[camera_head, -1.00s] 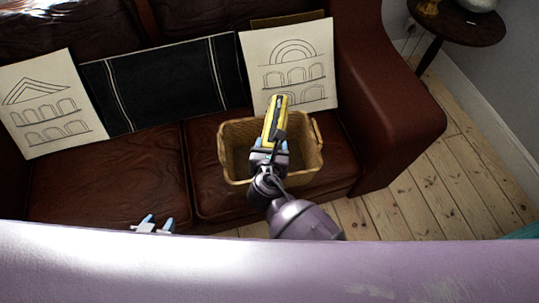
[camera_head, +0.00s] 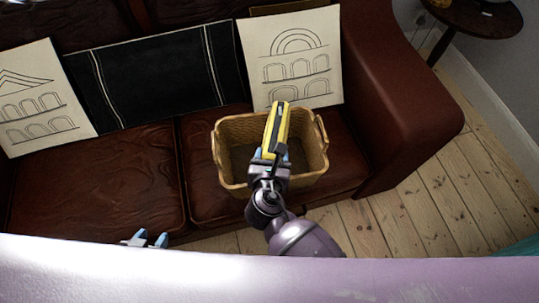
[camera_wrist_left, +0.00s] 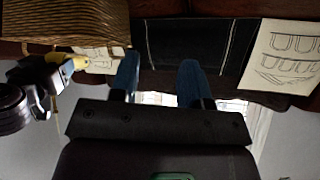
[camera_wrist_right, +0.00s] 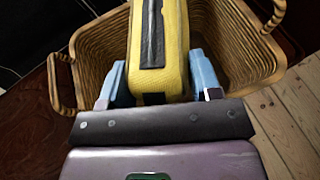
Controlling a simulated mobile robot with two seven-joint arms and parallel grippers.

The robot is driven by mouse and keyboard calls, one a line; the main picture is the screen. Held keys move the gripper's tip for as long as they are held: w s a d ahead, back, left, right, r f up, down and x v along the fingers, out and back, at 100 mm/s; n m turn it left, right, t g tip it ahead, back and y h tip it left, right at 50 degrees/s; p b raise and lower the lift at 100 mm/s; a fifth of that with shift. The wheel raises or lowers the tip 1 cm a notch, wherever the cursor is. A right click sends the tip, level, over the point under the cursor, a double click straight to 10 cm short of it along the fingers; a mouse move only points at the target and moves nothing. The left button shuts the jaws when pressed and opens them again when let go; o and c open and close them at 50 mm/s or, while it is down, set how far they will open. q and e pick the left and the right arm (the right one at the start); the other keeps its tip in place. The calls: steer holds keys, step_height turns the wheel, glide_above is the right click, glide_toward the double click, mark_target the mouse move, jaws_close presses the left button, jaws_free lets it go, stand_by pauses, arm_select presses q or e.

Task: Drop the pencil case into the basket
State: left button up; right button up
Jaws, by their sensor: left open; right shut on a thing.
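The yellow and black pencil case (camera_head: 276,126) is gripped in my right gripper (camera_head: 270,157) and sticks out past its fingertips, over the wicker basket (camera_head: 315,172). In the right wrist view the pencil case (camera_wrist_right: 158,40) sits between the blue fingers of the right gripper (camera_wrist_right: 155,85), with the basket (camera_wrist_right: 95,45) open behind it. The basket stands on the right seat of the sofa. My left gripper (camera_head: 148,239) is open and empty at the lower left, away from the basket. The left wrist view shows its two fingers (camera_wrist_left: 158,82) apart with nothing between them.
The brown leather sofa (camera_head: 110,190) holds two arch-drawing cushions (camera_head: 290,55) (camera_head: 40,100) and a black striped cushion (camera_head: 150,75). The sofa arm (camera_head: 395,90) rises right of the basket. A round side table (camera_head: 480,20) stands at the upper right. Bare floorboards (camera_head: 440,205) lie at the right.

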steer(key=o, duration=1.1)
steer(key=shift+s+r, duration=0.15)
steer(key=shift+s, duration=0.1)
steer(key=shift+p+v, duration=1.45)
steer(key=shift+v, duration=3.7)
